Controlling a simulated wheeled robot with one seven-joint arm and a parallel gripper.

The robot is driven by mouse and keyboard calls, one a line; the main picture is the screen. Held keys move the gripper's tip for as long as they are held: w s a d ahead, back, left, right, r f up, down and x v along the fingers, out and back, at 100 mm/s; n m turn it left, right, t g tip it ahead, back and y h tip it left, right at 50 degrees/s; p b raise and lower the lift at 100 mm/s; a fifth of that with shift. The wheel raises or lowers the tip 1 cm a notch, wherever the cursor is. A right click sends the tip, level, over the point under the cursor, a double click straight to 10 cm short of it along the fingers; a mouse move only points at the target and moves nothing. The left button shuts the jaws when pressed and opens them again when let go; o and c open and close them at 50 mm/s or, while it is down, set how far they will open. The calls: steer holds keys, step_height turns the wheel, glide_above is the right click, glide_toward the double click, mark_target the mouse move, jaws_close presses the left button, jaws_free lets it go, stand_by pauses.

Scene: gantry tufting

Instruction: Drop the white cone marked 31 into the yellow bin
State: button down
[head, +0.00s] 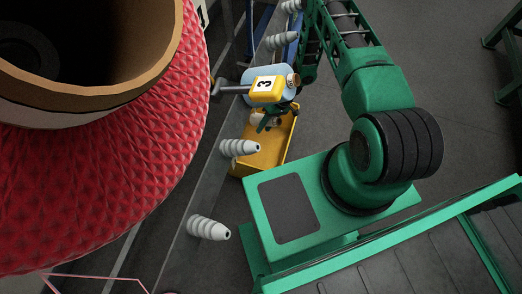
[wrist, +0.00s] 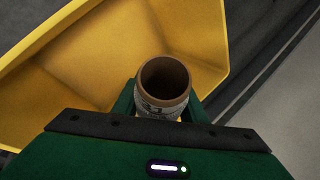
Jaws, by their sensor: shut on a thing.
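My gripper (wrist: 163,100) is shut on a white cone (wrist: 160,111) with a brown tube end. The tube's open mouth faces the wrist camera. Dark marks show on the cone's side, but I cannot read the number. The yellow bin (wrist: 110,62) fills much of the wrist view behind the cone, and the cone overlaps its inside in that view. In the head view the yellow bin (head: 272,158) stands on the floor, and my gripper (head: 266,122) is in front of its upper part, with a pale piece of the cone showing. The cone's far end is hidden.
Several ribbed grey-white pegs (head: 206,228) line the rail. A large red cone (head: 120,170) fills the left. Open floor lies at the right.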

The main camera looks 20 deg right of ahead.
steer(key=c, duration=1)
jaws_free()
steer(key=v, duration=1)
steer(key=shift+d+r, duration=0.2)
steer(key=shift+r, duration=0.1)
